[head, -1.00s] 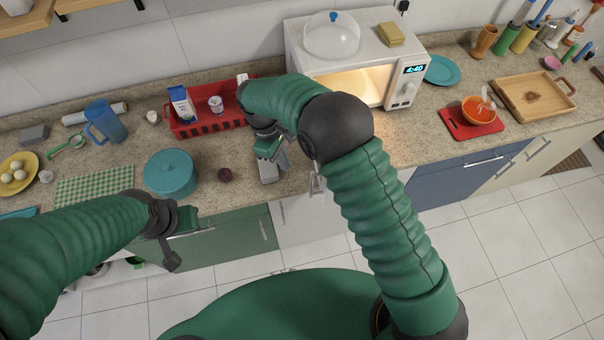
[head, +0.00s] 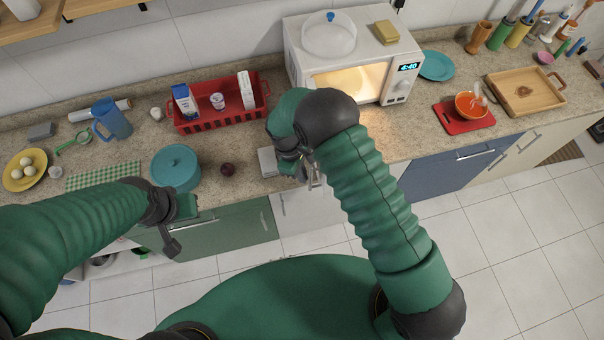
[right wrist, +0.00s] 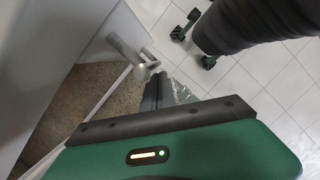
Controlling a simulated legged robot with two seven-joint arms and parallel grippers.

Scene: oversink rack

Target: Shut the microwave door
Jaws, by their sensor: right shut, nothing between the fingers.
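The white microwave (head: 405,50) stands at the back of the counter, its lit cavity showing through the open front. Its door stands out toward me and is mostly hidden behind my right arm in the head view. In the right wrist view a pale panel (right wrist: 45,60), which looks like the door, fills the left side, with a metal handle (right wrist: 128,52) on it. My right gripper (right wrist: 158,80) is shut and empty, its fingertips close beside the handle; I cannot tell whether they touch. My left gripper (head: 175,225) hangs at the counter's front edge; its fingers are unclear.
A glass dome (head: 328,38) and a yellow sponge (head: 387,31) sit on the microwave. A red basket (head: 205,122) stands left of it, a teal pot (head: 176,168) nearer me. A red cutting board (head: 452,117) lies to the right. The counter before the board is clear.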

